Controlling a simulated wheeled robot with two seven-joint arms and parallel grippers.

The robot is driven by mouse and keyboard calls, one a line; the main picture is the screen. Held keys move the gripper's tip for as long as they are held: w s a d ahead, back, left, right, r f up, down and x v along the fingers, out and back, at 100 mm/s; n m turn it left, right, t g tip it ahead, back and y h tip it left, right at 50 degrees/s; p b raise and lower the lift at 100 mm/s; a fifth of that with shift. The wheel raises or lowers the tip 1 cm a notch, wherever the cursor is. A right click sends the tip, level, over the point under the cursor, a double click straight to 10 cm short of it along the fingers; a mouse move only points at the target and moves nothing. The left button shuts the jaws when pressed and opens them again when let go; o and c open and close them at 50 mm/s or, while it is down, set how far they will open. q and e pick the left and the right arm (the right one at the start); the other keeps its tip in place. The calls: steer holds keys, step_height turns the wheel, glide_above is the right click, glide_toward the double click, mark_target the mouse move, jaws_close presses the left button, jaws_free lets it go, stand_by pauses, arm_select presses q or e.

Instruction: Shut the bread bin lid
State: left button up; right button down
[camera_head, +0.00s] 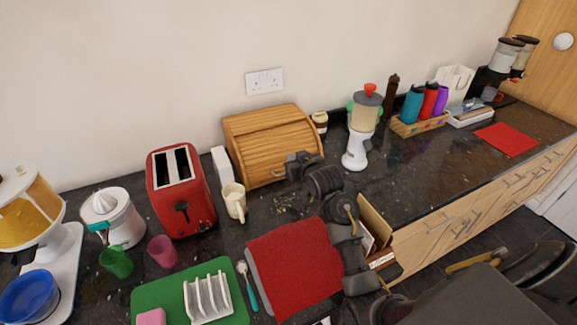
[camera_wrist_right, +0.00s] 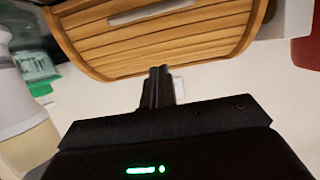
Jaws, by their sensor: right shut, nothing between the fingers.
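The wooden bread bin (camera_head: 240,125) stands against the wall at the back of the counter. Its slatted roll lid (camera_head: 270,148) appears drawn down over the front, and no opening shows. My right gripper (camera_head: 291,165) is shut and empty at the bin's front right, partly covering that corner. In the right wrist view, the shut fingers (camera_wrist_right: 160,76) point at the slats (camera_wrist_right: 160,48), with the pale handle bar (camera_wrist_right: 153,11) at the top edge. I cannot tell whether the fingertips touch the lid. My left gripper is not in view.
A cream mug (camera_head: 234,203) and red toaster (camera_head: 182,195) stand left of the bin. A white blender (camera_head: 356,150) stands to its right. A red cloth (camera_head: 290,268) lies in front, near my right arm.

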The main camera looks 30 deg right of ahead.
mark_target(284, 158)
steer(key=x, duration=0.3)
steer(key=shift+w+a+p, duration=0.1)
steer(key=shift+w+p, duration=0.25)
steer(key=shift+w, duration=0.1)
steer(key=f, duration=0.1)
steer(key=s+f+p, duration=0.1)
steer(key=shift+s+f, duration=0.15)
steer(key=shift+f, duration=0.1)
steer(key=shift+s+f+p, duration=0.4)
steer(key=shift+p, duration=0.05)
steer(key=shift+f, duration=0.15)
steer(key=shift+w, duration=0.1)
